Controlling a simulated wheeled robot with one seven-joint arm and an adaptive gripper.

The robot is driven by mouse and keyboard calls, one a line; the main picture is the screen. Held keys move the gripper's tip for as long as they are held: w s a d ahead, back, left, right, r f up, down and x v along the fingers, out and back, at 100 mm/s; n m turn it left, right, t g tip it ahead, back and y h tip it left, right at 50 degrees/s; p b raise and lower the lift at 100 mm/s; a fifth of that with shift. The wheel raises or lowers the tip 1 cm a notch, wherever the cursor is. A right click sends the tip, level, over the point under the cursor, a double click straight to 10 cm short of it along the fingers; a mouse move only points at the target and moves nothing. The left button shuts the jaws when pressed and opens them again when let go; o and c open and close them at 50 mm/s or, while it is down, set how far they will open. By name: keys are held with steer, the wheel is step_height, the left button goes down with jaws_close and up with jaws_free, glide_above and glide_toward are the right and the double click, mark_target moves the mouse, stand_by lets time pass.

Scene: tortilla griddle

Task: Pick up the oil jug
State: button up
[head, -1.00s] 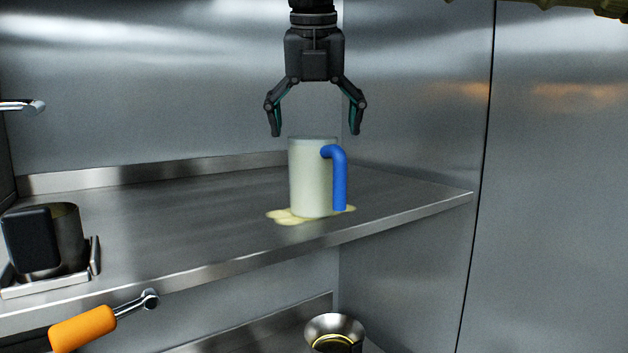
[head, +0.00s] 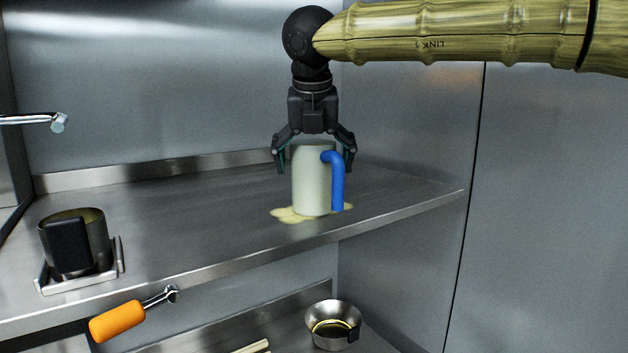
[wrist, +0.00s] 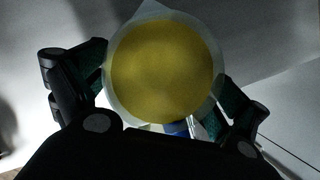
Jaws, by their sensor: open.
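The oil jug (head: 311,185) is pale with a blue handle (head: 338,180) on its right side. It stands upright on the steel shelf, with a yellowish puddle (head: 285,214) around its base. My gripper (head: 314,168) points straight down over the jug, open, with one finger on each side of its upper part. In the wrist view, the jug's round top with yellow oil (wrist: 162,68) lies between the fingers (wrist: 158,95), and a bit of the blue handle shows below it. I cannot tell whether the fingers touch the jug.
The steel shelf (head: 180,215) is bare between the jug and a dark pot (head: 92,232) in a holder at left. A lever with an orange handle (head: 117,321) sticks out below the shelf edge. A metal bowl (head: 333,325) sits on the lower level. Steel walls stand behind and at right.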

steer(key=shift+w+f, duration=0.25)
steer(key=shift+w, duration=0.2)
steer(key=shift+w+a, duration=0.1)
steer(key=shift+c, duration=0.9)
steer(key=shift+s+r, duration=0.3)
steer(key=shift+s, duration=0.4)
steer(key=c, duration=1)
steer(key=shift+w+f, duration=0.1)
steer(key=shift+w, duration=0.2)
steer(key=c, duration=0.5)
steer(key=shift+c, duration=0.2)
